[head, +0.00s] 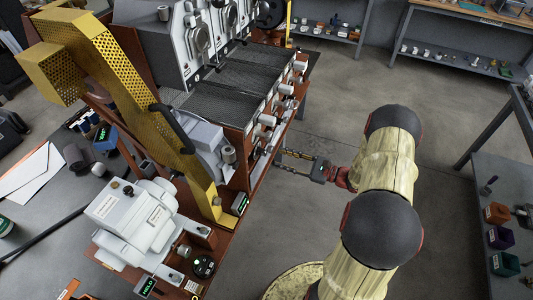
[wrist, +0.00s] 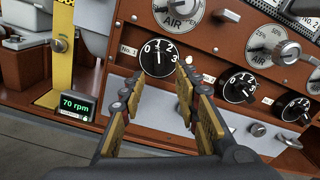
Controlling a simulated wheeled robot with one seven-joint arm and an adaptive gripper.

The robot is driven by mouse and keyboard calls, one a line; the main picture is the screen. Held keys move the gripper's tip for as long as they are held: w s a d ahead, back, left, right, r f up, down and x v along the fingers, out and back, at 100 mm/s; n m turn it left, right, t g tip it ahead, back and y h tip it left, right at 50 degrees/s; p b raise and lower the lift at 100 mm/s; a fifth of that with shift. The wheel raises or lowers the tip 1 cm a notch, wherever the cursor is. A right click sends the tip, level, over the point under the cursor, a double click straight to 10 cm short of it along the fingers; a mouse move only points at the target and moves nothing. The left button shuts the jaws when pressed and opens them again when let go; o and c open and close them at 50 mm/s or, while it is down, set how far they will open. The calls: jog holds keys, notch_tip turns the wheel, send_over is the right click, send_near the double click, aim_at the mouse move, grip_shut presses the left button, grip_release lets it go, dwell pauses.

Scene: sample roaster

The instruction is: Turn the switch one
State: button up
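Switch one is a round black dial (wrist: 158,58) marked 0 to 3, beside a "No. 1" label on the brown panel in the wrist view. I cannot read its pointer setting with certainty. My gripper (wrist: 160,76) is open, its two gold-padded fingers apart and pointing at the panel just below and around the dial's lower side. Nothing is between the fingers, and I cannot tell that they touch the dial. In the head view my gripper (head: 287,162) is just right of the roaster's front, where switch one cannot be made out.
Similar black dials, the second (wrist: 239,87) and third (wrist: 297,110), sit to the right. A "70 rpm" display (wrist: 75,106) is at lower left. Open floor (head: 330,100) lies right of the roaster.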

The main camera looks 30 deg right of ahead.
aim_at(266, 153)
jog(key=b+x, duration=0.1)
jog(key=x, duration=0.6)
jog(key=shift+w+a, duration=0.1)
jog(key=shift+a, duration=0.05)
jog(key=shift+c, duration=0.5)
grip_shut()
